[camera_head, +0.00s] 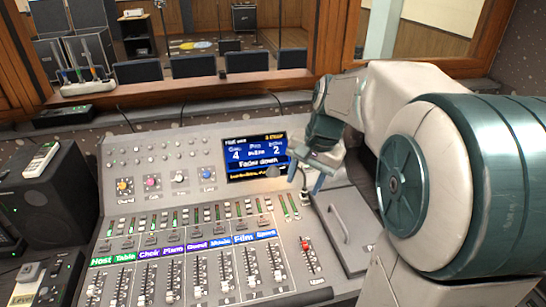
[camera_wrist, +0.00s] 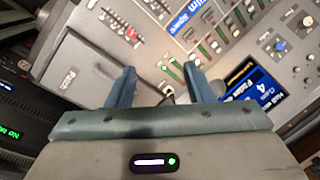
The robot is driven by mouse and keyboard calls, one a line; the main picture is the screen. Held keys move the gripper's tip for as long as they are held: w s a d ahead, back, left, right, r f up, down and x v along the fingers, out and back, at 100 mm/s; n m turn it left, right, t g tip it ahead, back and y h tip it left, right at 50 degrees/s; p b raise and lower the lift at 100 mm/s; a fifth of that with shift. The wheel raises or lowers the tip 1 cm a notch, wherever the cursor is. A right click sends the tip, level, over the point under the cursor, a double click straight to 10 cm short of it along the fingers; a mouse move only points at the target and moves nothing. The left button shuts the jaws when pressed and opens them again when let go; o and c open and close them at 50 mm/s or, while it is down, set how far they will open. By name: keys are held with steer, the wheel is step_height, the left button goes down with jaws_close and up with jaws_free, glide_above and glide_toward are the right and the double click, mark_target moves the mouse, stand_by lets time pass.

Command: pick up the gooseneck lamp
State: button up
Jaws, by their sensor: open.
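The gooseneck lamp (camera_head: 304,192) is a small, thin-stemmed fitting at the right of the console's upper panel, beside the display. Its stem rises close to my gripper (camera_head: 306,174), and its upper part is hard to make out there. A small grey rounded piece in front of the display's lower edge may be its head. In the wrist view, my gripper (camera_wrist: 160,70) has its two blue fingers spread apart. A small part of what looks like the lamp (camera_wrist: 180,95) shows low between them, largely hidden by the gripper body. I see no grip on it.
The console (camera_head: 200,212) fills the middle with faders and knobs. Its display (camera_head: 255,158) is just left of the gripper. A grey panel with a handle (camera_head: 345,228) lies to the right. A speaker (camera_head: 48,190) stands at left, below a window ledge.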

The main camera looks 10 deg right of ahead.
steer(key=w+d+f+m+y, duration=0.1)
steer(key=w+d+m, duration=0.45)
steer(key=w, duration=0.35)
steer(key=m+g+y+p, duration=0.1)
steer(key=m+y, duration=0.1)
steer(key=m, duration=0.2)
glide_toward(305, 187)
steer(key=p+x, duration=0.1)
steer(key=x, duration=0.3)
steer(key=shift+w+f, duration=0.15)
steer(key=shift+f, duration=0.05)
steer(key=shift+h, duration=0.3)
steer(key=shift+p+x, duration=0.95)
steer(key=shift+x, duration=1.8)
steer(key=shift+w+a+r, duration=0.1)
jaws_close()
